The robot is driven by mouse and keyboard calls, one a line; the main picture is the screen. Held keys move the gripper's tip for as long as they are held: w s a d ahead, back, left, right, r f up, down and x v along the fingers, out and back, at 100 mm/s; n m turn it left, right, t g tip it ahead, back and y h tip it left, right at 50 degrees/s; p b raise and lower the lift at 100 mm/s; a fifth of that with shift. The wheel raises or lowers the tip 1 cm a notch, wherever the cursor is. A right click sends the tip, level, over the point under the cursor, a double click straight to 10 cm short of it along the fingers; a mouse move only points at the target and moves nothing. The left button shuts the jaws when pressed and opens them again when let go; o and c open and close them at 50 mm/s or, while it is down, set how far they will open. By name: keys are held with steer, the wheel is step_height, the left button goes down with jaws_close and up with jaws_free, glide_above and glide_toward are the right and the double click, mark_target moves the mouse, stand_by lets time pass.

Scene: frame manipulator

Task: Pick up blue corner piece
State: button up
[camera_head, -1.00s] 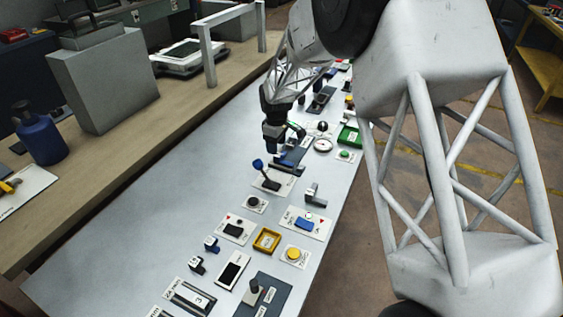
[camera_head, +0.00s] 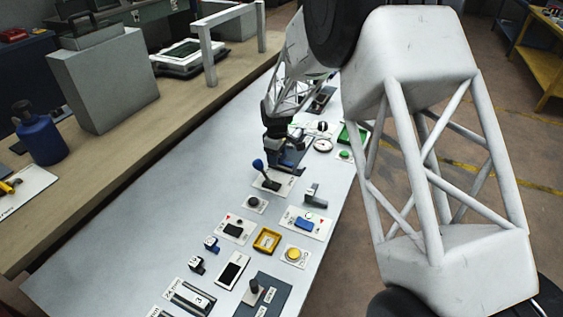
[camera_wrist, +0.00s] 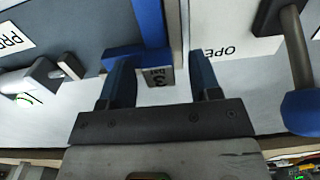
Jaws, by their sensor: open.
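A blue corner-shaped piece (camera_wrist: 150,22) shows in the wrist view, with one long arm and a shorter arm turned to the left. A pale tag with a dark mark (camera_wrist: 160,76) shows beside it, between my fingers. My gripper (camera_wrist: 160,75) is open, its dark blue fingers spread just in front of the piece; I see nothing gripped. I cannot tell whether the fingers touch the piece. In the head view my gripper (camera_head: 277,152) is low over the table, hiding most of what lies beneath it.
A lever with a blue knob (camera_head: 258,165) stands close to my gripper; it also shows at the right of the wrist view (camera_wrist: 303,110). A grey handle (camera_wrist: 38,75) is at the left there. Several small fixtures, including a yellow frame (camera_head: 267,240), line the white table (camera_head: 150,210), whose left side is clear.

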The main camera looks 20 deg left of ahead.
steer(key=shift+c, duration=0.3)
jaws_close()
stand_by(0.3)
steer(key=shift+r, duration=0.15)
steer(key=shift+r, duration=4.9)
